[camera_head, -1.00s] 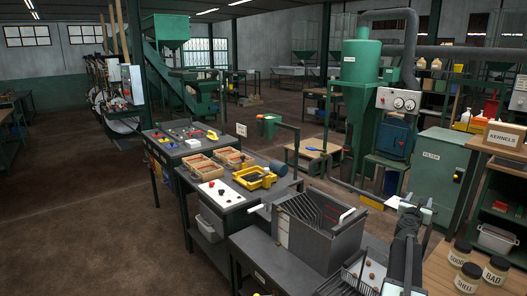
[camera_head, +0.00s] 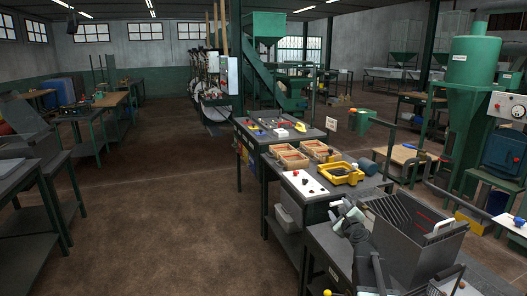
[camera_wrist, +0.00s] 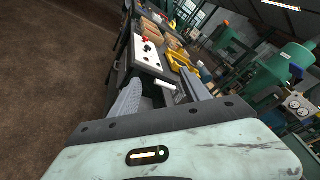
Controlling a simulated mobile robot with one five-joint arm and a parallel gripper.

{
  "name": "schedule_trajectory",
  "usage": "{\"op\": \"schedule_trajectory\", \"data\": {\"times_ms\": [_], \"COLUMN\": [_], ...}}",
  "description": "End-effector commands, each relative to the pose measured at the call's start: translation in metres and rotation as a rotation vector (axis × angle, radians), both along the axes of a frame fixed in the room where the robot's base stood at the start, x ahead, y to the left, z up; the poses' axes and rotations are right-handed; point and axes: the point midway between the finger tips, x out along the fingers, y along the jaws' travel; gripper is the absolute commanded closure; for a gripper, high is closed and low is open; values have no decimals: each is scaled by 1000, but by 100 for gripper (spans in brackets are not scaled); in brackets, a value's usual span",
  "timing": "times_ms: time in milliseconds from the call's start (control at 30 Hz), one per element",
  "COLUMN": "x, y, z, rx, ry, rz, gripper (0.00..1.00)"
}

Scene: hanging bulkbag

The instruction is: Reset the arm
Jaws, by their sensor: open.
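My arm rises at the lower right of the head view, in front of the grey slotted metal box (camera_head: 418,245). My gripper (camera_head: 341,206) is at its upper end, beside that box and near the front edge of the white button panel (camera_head: 305,182). In the wrist view, the two grey fingers of my gripper (camera_wrist: 160,90) stand apart with nothing held between them. The fingertips are small in the head view.
A green machine (camera_head: 470,75) stands at right. Dark tables (camera_head: 22,180) stand at left. The brown floor (camera_head: 165,215) between them is open.

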Motion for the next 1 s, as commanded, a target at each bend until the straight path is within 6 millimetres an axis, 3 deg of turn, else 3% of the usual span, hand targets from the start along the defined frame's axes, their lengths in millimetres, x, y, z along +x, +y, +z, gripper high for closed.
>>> {"op": "schedule_trajectory", "data": {"times_ms": [33,133,200,300,333,400,500,700,767,833,1000], "x": [-7,-28,-53,-102,-119,-158,-206,-288,-304,-302,-301], "y": [42,119,166,210,216,216,193,146,144,147,147], "z": [-19,-57,-89,-140,-154,-183,-208,-229,-229,-200,-153], "rx": [-95,-338,-530,-836,-927,-1120,-1322,-1552,-1580,-1600,-1598], "ry": [44,143,216,333,369,457,578,745,713,690,690], "rz": [95,311,478,743,823,1005,1229,1697,1843,1856,1851], "gripper": [45,45,45,45,45,45,45,45,45,45,45]}}
